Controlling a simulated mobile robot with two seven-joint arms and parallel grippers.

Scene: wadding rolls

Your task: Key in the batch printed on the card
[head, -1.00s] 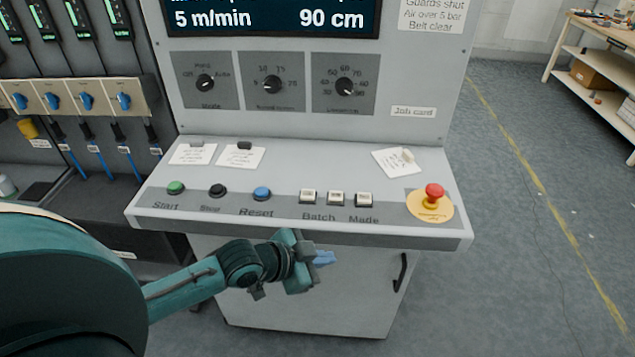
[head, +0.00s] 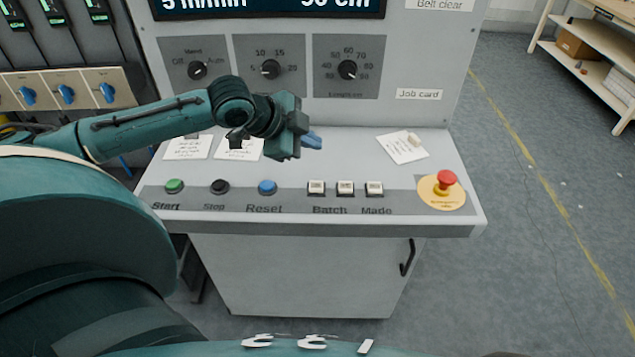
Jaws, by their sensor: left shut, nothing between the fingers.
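The control desk (head: 300,220) has several small white-framed counters above the printed words Batch and Made. The Batch counters (head: 330,189) are left of the Made counter (head: 374,189); their digits are too small to read. A card (head: 398,152) lies tilted on the right of the desk under a small pale weight. Two more cards, a left one (head: 186,149) and one (head: 250,152) partly behind my gripper, lie at left. Their writing is not legible. My right gripper is out of view.
Green start (head: 174,187), black stop (head: 219,187) and blue reset (head: 267,187) buttons line the desk's front left. A red emergency stop (head: 446,180) stands at the right end. Three rotary knobs, including the middle one (head: 270,69), are on the upright panel behind.

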